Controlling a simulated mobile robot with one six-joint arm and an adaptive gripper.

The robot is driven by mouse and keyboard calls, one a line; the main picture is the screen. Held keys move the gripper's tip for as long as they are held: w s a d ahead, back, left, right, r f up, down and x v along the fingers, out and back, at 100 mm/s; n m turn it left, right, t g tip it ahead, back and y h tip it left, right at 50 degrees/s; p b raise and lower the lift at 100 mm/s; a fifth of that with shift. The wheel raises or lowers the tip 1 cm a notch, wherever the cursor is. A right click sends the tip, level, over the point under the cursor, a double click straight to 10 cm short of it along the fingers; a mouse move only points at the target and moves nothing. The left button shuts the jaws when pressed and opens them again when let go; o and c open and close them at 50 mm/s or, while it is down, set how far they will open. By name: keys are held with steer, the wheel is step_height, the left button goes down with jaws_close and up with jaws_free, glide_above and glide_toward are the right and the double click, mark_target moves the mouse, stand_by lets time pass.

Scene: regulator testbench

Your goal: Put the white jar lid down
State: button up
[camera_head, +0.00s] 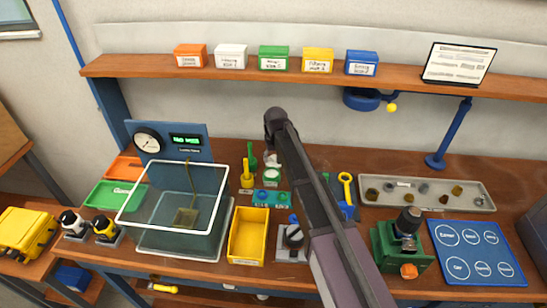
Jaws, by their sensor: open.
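My dark arm reaches up from the bottom edge across the middle of the bench. I cannot make out the gripper's fingers at or beside it. A small white piece (271,160) shows just left of the arm, near the back of the bench. It may be the white jar lid, but it is too small to tell, and I cannot see whether anything holds it.
A clear tank (172,242) and a yellow bin (247,238) stand left of the arm. A green device (388,247), a blue labelled board (470,250) and a grey parts tray (478,196) are at right. Labelled boxes line the shelf (150,68).

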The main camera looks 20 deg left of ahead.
mark_target(274, 158)
steer(key=shift+r, duration=0.1)
steer(key=r+p, duration=0.7)
steer(key=shift+s+d+r+p, duration=0.25)
steer(key=shift+s+p, duration=0.15)
stand_by(0.3)
stand_by(0.8)
steer(key=shift+s, duration=0.15)
